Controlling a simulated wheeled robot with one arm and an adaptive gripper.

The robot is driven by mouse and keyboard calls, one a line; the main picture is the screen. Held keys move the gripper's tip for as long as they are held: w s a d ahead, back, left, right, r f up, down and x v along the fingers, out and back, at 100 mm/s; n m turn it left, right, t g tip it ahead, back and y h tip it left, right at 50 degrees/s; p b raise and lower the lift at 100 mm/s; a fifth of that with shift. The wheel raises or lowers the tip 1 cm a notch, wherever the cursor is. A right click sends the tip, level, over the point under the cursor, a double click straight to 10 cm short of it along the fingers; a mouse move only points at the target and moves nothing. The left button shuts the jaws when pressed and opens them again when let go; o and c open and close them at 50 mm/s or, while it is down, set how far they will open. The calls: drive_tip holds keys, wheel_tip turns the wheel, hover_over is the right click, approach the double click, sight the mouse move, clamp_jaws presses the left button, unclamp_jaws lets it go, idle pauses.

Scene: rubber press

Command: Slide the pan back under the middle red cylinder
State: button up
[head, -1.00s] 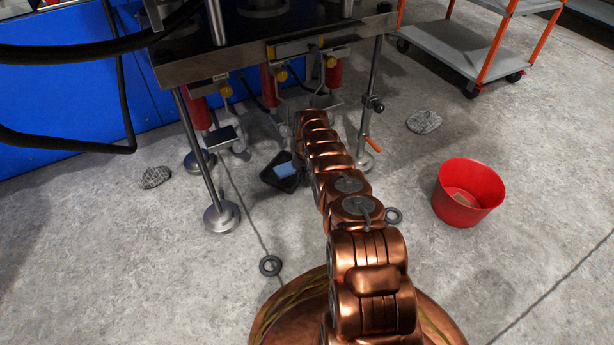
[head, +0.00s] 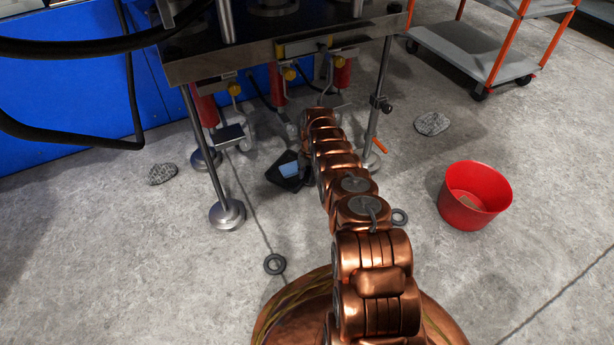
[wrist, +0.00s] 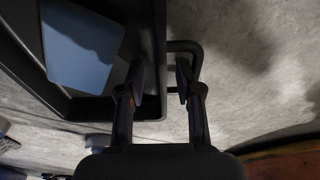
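The black pan (head: 283,182) lies on the floor in front of the press, with a blue block (head: 289,169) in it. The middle red cylinder (head: 276,84) hangs under the press table, behind the pan. In the wrist view the pan (wrist: 153,105) fills the upper left, with the blue block (wrist: 82,45) inside and a dark loop handle (wrist: 190,46) on its right wall. My gripper (wrist: 159,78) is open. Its fingers straddle the pan's right wall, the right finger by the handle. Contact cannot be told.
A left red cylinder (head: 205,108) and a right one (head: 342,74) flank the middle one. Press legs (head: 208,165) stand left and right (head: 379,95) of the pan. A red bucket (head: 474,196), stones (head: 432,124) and a trolley (head: 465,52) are farther out.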

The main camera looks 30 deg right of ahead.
drive_tip(key=shift+w+d+r, duration=0.1)
drive_tip(key=shift+d+r, duration=0.05)
drive_tip(key=shift+r, duration=1.05)
drive_tip(key=shift+w+d+r, duration=0.1)
drive_tip(key=shift+r, duration=1.05)
drive_tip(key=shift+w+d+r, duration=0.1)
drive_tip(key=shift+d+r, duration=0.05)
drive_tip(key=shift+r, duration=1.05)
